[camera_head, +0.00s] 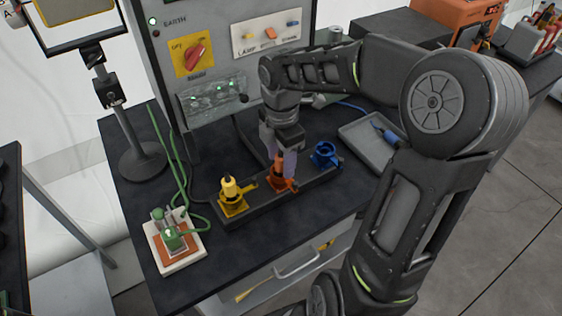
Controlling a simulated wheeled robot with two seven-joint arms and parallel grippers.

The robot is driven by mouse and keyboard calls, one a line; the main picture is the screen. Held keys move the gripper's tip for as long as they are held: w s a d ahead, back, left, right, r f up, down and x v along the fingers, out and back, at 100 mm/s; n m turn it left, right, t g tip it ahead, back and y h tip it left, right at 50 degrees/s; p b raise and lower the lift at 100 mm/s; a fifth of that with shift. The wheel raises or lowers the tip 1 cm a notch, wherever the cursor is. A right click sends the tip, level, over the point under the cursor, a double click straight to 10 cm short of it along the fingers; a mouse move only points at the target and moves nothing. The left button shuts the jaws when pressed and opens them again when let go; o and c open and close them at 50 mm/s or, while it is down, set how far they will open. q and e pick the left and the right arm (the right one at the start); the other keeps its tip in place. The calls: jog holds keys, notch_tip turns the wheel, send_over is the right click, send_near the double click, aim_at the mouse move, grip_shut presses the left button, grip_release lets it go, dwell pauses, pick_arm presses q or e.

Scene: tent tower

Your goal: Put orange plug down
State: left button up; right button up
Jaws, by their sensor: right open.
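The orange plug (279,170) stands upright in an orange holder (283,184), the middle one on a dark block on the black bench. My right gripper (281,163) points down at it from above, with its fingers around the plug's upper part. The fingers cover part of the plug, and I cannot tell whether they touch it. The right jaws are open. My left gripper does not show.
A yellow plug (230,187) stands in the holder to the left; the blue holder (325,155) is to the right. A grey tray (355,138) holds a blue plug (385,134). A green connector with cables (173,237) sits front left. A control panel (220,60) rises behind.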

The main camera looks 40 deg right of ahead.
jog(key=shift+f, duration=0.25)
dwell(0.4)
grip_shut()
dwell(0.4)
